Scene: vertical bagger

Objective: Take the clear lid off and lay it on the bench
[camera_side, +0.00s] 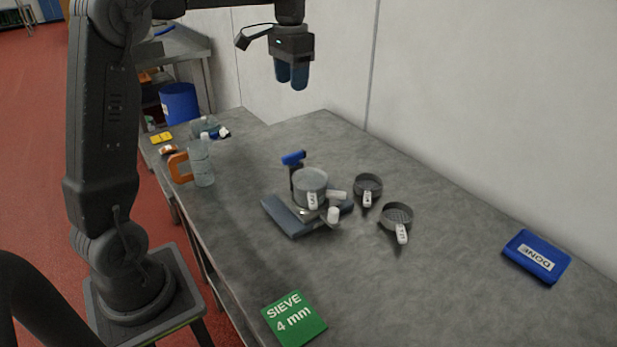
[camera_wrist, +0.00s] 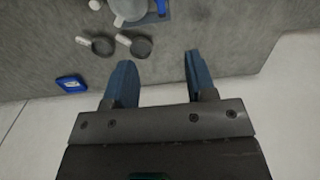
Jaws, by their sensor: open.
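A pale, translucent round lid (camera_side: 310,178) seems to sit on top of a small round stack; I cannot clearly tell its edge from the pan below. The stack stands on a blue-grey base (camera_side: 288,219) in the middle of the bench (camera_side: 455,265), with white handles sticking out. In the wrist view the round top (camera_wrist: 128,8) is cut off by the upper edge. My gripper (camera_side: 292,80) hangs high above the far part of the bench, well away from the stack. Its blue fingers (camera_wrist: 158,62) are apart with nothing between them.
Two dark sieves, one nearer the wall (camera_side: 368,185) and one closer (camera_side: 397,215), lie right of the base. A blue DONE tray (camera_side: 538,257) is at the right. A green SIEVE 4 mm card (camera_side: 294,318) is in front. A clear jug (camera_side: 202,166) stands left. The bench between card and tray is clear.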

